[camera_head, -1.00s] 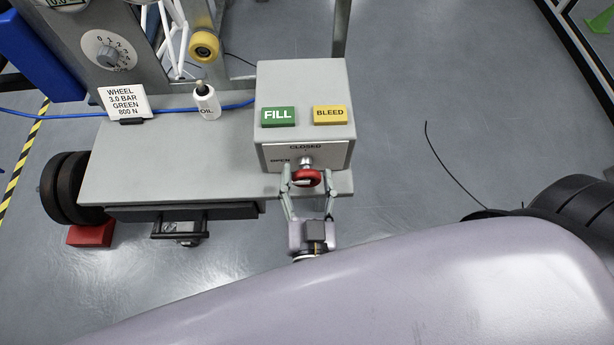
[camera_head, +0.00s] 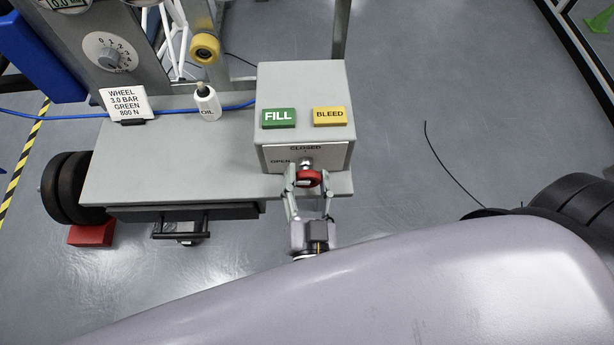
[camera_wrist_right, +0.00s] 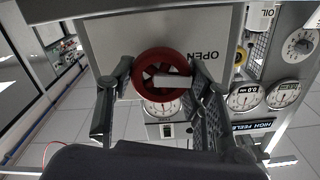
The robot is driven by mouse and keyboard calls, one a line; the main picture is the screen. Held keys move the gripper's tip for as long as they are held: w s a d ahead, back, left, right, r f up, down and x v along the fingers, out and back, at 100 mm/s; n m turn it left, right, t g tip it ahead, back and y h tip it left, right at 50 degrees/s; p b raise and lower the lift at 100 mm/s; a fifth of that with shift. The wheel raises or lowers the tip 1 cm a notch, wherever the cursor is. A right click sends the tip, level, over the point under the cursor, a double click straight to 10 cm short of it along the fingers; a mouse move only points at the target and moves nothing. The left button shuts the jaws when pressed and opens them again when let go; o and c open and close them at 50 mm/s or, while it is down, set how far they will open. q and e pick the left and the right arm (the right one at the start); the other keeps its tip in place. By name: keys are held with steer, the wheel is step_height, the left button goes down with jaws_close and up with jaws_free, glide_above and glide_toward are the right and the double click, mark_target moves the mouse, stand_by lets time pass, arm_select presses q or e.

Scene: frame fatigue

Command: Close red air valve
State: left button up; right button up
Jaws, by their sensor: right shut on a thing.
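The red air valve (camera_head: 309,179) is a round handwheel on the front of a grey box (camera_head: 302,85). The box's front plate reads CLOSED at the top and OPEN at the left. My right gripper (camera_head: 309,184) is shut on the valve, one finger on each side of the rim. In the right wrist view the red valve wheel (camera_wrist_right: 163,76) sits between the fingers, with a pale bar across its middle. The word OPEN shows beside it there, and CLOSED is not seen. My left gripper is not in view.
The box top carries a green FILL button (camera_head: 278,117) and a yellow BLEED button (camera_head: 330,116). An oil bottle (camera_head: 207,103) and a WHEEL sign (camera_head: 125,103) stand on the grey bench (camera_head: 170,170) to the left. Open floor lies to the right.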

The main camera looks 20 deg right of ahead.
steer(key=m+p, duration=0.1)
steer(key=m, duration=0.7)
steer(key=shift+d+f, duration=0.1)
steer(key=m, duration=0.3)
steer(key=shift+f+m, duration=0.1)
steer(key=shift+m, duration=0.2)
steer(key=m+b, duration=0.1)
steer(key=m, duration=0.3)
steer(key=shift+m, duration=0.3)
steer(key=o, duration=1.1)
steer(key=shift+o, duration=0.2)
